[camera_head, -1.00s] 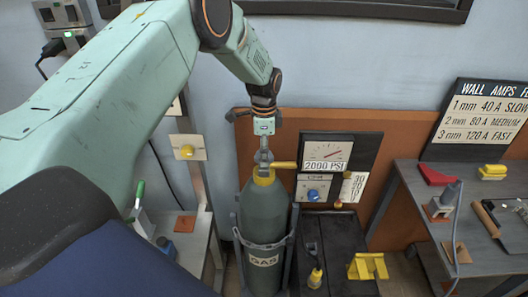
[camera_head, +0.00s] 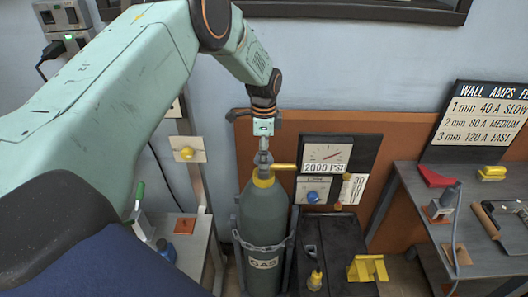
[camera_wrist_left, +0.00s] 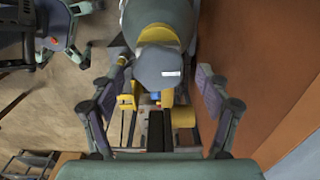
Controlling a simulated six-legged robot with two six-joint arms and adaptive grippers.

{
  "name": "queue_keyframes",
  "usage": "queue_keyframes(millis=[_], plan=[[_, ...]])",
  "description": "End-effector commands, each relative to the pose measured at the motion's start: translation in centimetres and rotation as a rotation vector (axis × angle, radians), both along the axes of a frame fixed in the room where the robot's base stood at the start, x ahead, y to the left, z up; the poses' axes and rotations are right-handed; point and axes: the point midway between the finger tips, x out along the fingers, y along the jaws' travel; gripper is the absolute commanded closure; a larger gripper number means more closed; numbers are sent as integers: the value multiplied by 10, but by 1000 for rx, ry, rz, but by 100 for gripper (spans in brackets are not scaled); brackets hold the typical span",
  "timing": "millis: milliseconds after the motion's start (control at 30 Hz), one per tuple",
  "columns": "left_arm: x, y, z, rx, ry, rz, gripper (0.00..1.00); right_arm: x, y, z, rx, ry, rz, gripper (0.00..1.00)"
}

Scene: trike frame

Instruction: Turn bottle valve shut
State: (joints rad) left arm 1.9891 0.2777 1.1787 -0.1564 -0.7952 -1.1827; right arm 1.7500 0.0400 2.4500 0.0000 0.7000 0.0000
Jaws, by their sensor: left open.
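The green gas bottle (camera_head: 264,225) stands upright in a rack, marked GAS. Its top has a yellow collar and a yellow side outlet (camera_head: 284,166). The grey valve knob (camera_wrist_left: 163,66) shows from above in the left wrist view, over the yellow collar (camera_wrist_left: 157,33). My left gripper (camera_head: 263,152) comes down from above at the bottle top. In the left wrist view my left gripper (camera_wrist_left: 160,82) is open, with one finger to each side of the knob and visible gaps. Contact is not seen. My right gripper is not in view.
A gauge panel (camera_head: 325,153) reading 2000 PSI stands right of the bottle. A dark cart (camera_head: 340,226) carries a yellow bracket (camera_head: 367,268). A grey bench (camera_head: 405,185) with tools is at the right. The brown panel (camera_head: 248,130) and wall are close behind.

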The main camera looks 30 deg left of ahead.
Motion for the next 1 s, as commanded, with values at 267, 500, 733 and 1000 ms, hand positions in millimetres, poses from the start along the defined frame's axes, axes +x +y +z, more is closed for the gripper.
queue_keyframes(millis=[267,500,733,1000], plan=[[-1,0,1,-1,4,1,24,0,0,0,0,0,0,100],[0,0,37,-1,0,1,24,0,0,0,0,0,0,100],[-1,0,84,-1,0,2,24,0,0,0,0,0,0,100],[-1,0,115,-1,3,1,24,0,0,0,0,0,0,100]])
